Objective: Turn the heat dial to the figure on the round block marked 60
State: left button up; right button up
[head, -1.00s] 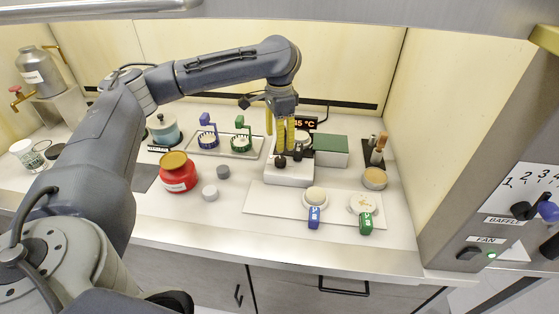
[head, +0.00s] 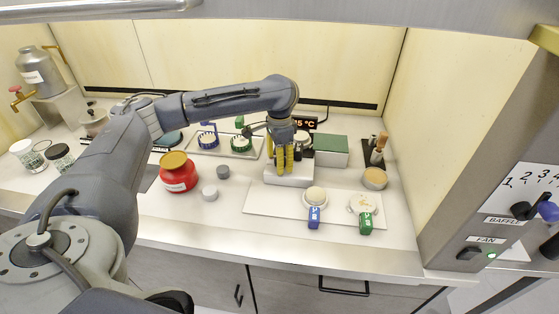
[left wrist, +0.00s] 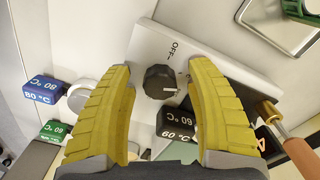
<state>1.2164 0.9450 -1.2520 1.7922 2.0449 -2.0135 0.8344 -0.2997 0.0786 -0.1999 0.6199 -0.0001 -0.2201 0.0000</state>
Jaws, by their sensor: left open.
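The white heater (head: 287,177) stands at the back middle of the bench. Its black dial (left wrist: 160,82) shows in the left wrist view, with "OFF" printed beside it and a pale mark on its lower right. My left gripper (head: 283,162) is over the heater, its yellow fingers open; in the left wrist view the gripper (left wrist: 160,72) has one finger on each side of the dial, apart from it. A blue tag (head: 314,216) reading 80 °C is by another (head: 315,195).
A black tag (left wrist: 178,124) with a °C figure sits close to the dial and right finger. A green box (head: 331,150) and a lit display (head: 303,123) stand behind the heater. A red jar (head: 178,175) stands left. The front bench strip is clear.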

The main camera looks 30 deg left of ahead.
pick_arm(q)
grip_shut()
dwell(0.4)
jog(key=m, duration=0.5)
jog(key=shift+w+a+m, duration=0.1)
jog(key=shift+m, duration=2)
